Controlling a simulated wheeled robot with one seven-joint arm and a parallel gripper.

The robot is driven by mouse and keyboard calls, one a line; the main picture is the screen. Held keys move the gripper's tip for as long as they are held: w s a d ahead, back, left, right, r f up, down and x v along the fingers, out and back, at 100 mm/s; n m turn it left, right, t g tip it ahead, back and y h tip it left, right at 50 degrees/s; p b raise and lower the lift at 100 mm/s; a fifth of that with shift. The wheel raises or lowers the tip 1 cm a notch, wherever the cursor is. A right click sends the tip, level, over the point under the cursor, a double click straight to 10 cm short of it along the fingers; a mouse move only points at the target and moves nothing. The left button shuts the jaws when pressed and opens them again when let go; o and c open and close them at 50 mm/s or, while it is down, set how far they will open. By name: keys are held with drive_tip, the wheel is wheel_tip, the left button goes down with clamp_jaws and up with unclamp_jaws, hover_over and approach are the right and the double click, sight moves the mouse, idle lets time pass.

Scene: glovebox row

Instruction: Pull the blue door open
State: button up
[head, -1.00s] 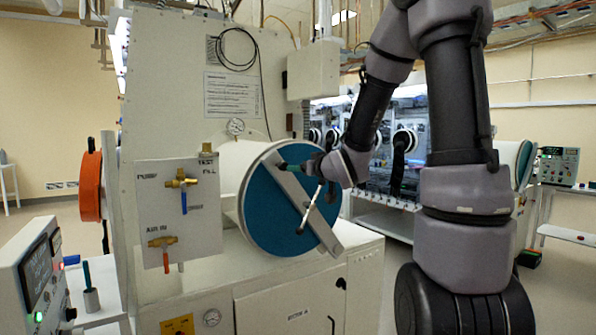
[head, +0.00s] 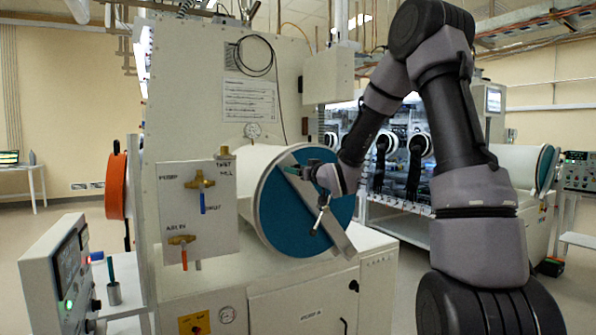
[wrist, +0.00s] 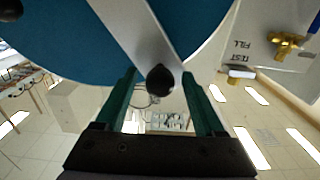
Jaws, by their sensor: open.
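The round blue door (head: 278,215) faces the end of a white cylinder and looks closed. A pale diagonal bar (head: 338,237) crosses it, with a thin metal handle (head: 320,216) with dark ends near its middle. In the wrist view the blue door (wrist: 55,55) and the bar (wrist: 135,30) fill the top. My wrist hides the door's upper right.
A valve panel (head: 222,228) with brass valves stands left of the door. An orange round cover (head: 116,187) is farther left. A control box (head: 55,268) is at the front left. Another glovebox (head: 400,150) stands behind my arm. Open floor shows at the lower right.

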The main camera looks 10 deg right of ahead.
drive_tip(key=shift+w+a, duration=0.1)
drive_tip(key=shift+w, duration=0.2)
clamp_jaws()
idle(1.3)
